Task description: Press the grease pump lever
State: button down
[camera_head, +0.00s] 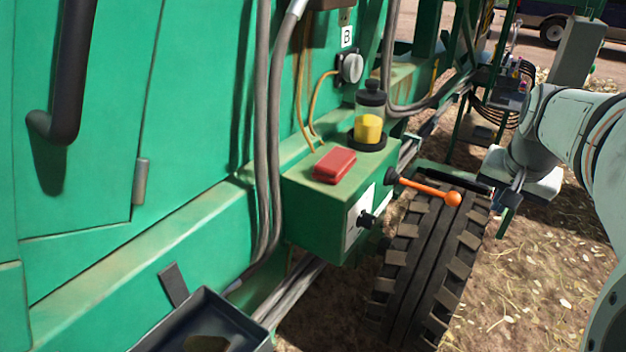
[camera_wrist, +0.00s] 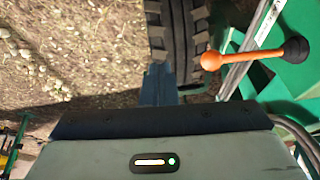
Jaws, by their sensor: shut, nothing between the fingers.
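The grease pump lever (camera_head: 430,190) is an orange rod with a ball end. It sticks out to the right from a dark pivot on the green pump box (camera_head: 305,210), above the tyre. In the wrist view the lever (camera_wrist: 250,54) lies at upper right, its orange ball toward the left. My gripper (camera_head: 509,193) is to the right of the ball, apart from it, beside the tyre. In the wrist view my gripper (camera_wrist: 158,82) is shut and empty, pointing at the tyre, left of and below the ball. Its fingertips are small and partly hidden in the head view.
A black tyre (camera_head: 425,265) stands under the lever. A red block (camera_head: 334,166) and a yellow grease reservoir (camera_head: 368,125) sit on the pump box. Grey hoses (camera_head: 265,130) run down the green machine wall. A dark tray (camera_head: 205,325) is at the bottom. Open straw-littered ground (camera_head: 530,290) lies right of the tyre.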

notch_tip(320, 180, up, 11)
jog(key=g+h+p, duration=0.1)
send_over(453, 193)
jog(key=s+a, duration=0.4)
jog(key=a, duration=0.1)
jog(key=shift+w+d+n, duration=0.2)
jog(key=shift+d+n, duration=0.1)
jog(key=shift+f, duration=0.1)
jog(key=p+x, duration=0.1)
jog(key=x, duration=1.1)
jog(key=shift+s+d+f+p, duration=0.15)
jog(key=shift+f+p, duration=0.05)
jog(key=shift+p, duration=0.1)
jog(key=shift+d+f, duration=0.2)
jog(key=shift+f, duration=0.6)
